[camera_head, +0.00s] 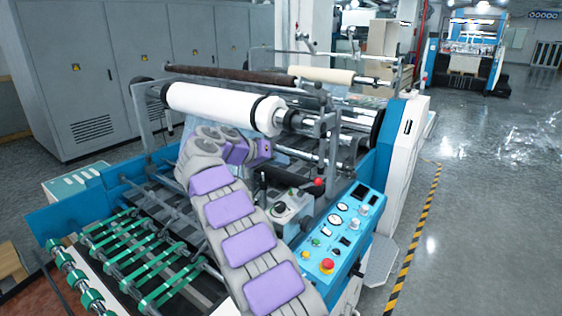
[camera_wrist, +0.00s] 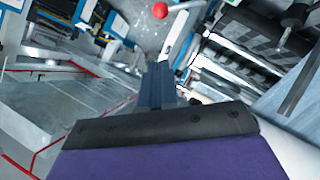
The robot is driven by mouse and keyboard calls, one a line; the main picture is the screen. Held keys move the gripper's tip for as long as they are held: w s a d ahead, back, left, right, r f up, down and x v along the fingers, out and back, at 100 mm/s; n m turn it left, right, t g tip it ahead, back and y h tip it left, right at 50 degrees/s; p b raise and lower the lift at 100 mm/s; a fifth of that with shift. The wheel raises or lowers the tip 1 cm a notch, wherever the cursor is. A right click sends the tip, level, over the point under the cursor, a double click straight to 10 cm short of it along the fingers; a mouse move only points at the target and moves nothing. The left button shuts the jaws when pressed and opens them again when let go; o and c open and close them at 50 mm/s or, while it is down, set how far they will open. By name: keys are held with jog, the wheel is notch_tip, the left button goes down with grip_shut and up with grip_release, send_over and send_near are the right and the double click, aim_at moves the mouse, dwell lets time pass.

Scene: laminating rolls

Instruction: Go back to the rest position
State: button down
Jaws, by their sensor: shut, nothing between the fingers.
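My arm, grey with purple pads, reaches from the bottom of the head view up over the laminating machine (camera_head: 372,205) and bends to the right at its far end. My gripper (camera_head: 265,148) is at that end, just below the white roll (camera_head: 220,106), and looks small there. In the wrist view my gripper (camera_wrist: 158,78) shows as dark blue fingers close together with nothing held between them. The white roll lies in its holder on the machine, apart from the fingers. Whether the arm touches the machine cannot be told.
A control panel (camera_head: 340,222) with a red button and a red-knobbed lever (camera_head: 318,182) are close right of my arm. Green-banded rollers (camera_head: 135,245) lie to its left. Grey cabinets (camera_head: 90,75) stand behind. Open floor (camera_head: 490,200) is at the right.

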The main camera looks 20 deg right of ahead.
jog(key=shift+s+a+r, duration=0.1)
jog(key=shift+a, duration=0.1)
jog(key=s+f+n+g+y, duration=0.25)
jog(key=s+n+y, duration=0.2)
jog(key=s, duration=1.75)
jog(key=s+a+f+n+y, duration=0.1)
jog(key=s+a+f, duration=0.3)
jog(key=s, duration=0.7)
jog(key=s+a+f+n+g+y, duration=0.1)
jog(key=s+a+f+y, duration=0.3)
jog(key=s, duration=0.7)
jog(key=s+a+f+n+g+y, duration=0.1)
jog(key=s+a+f+y, duration=0.2)
jog(key=s, duration=0.8)
jog(key=a+f, duration=0.2)
jog(key=a, duration=0.1)
jog(key=shift+f, duration=0.3)
jog(key=c, duration=1.8)
grip_release()
jog(key=shift+w, duration=0.1)
